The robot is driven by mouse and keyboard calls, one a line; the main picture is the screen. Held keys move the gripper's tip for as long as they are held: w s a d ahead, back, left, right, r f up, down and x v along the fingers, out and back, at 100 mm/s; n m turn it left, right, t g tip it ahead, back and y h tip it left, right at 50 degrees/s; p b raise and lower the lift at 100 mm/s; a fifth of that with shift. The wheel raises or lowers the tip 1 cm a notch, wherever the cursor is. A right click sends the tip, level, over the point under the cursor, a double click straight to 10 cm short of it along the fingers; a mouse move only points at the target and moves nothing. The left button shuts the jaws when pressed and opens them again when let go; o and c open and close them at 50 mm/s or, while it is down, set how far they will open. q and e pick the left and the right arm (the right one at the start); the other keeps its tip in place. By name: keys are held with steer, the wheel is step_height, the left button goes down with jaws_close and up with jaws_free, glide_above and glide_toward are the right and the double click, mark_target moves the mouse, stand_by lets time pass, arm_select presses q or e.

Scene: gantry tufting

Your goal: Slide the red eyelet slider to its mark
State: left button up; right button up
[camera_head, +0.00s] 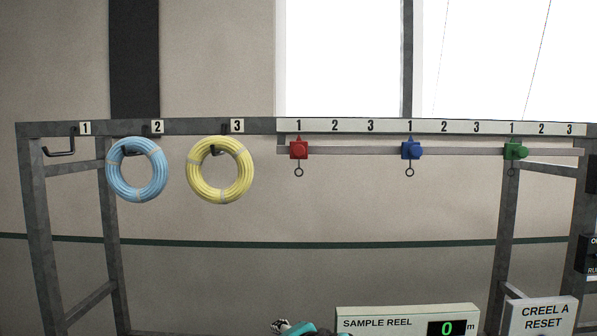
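The red eyelet slider (298,150) is a small red block on the horizontal grey rail (350,150) in the head view. It sits directly under the first "1" at the left end of the white number strip (352,126). A small dark ring hangs below it. The strip reads 1, 2, 3 over the red slider's stretch of rail. Which number is its mark cannot be told from this picture.
A blue slider (411,150) and a green slider (514,151) sit under their own "1" labels. Blue (137,193) and yellow (220,197) coils hang on hooks at left. A sample reel display (400,323) reads 0.

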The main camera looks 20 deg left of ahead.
arm_select(q)
steer(key=w+r+m+t+y+p, duration=0.1)
steer(key=w+r+p, duration=0.15)
steer(key=r, duration=0.65)
steer(key=w+r+y+p, duration=0.1)
steer(key=r+p, duration=0.2)
steer(key=r, duration=0.6)
steer(key=m+t+y+p, duration=0.2)
steer(key=t+y+p, duration=0.1)
steer(key=p, duration=0.3)
glide_toward(300, 151)
steer(key=x, duration=0.3)
steer(key=p+x, duration=0.1)
steer(key=x, duration=0.6)
steer(key=shift+w+a+p, duration=0.25)
steer(key=shift+p, duration=0.15)
arm_select(e)
step_height(300, 151, up, 16)
steer(key=shift+f, duration=0.15)
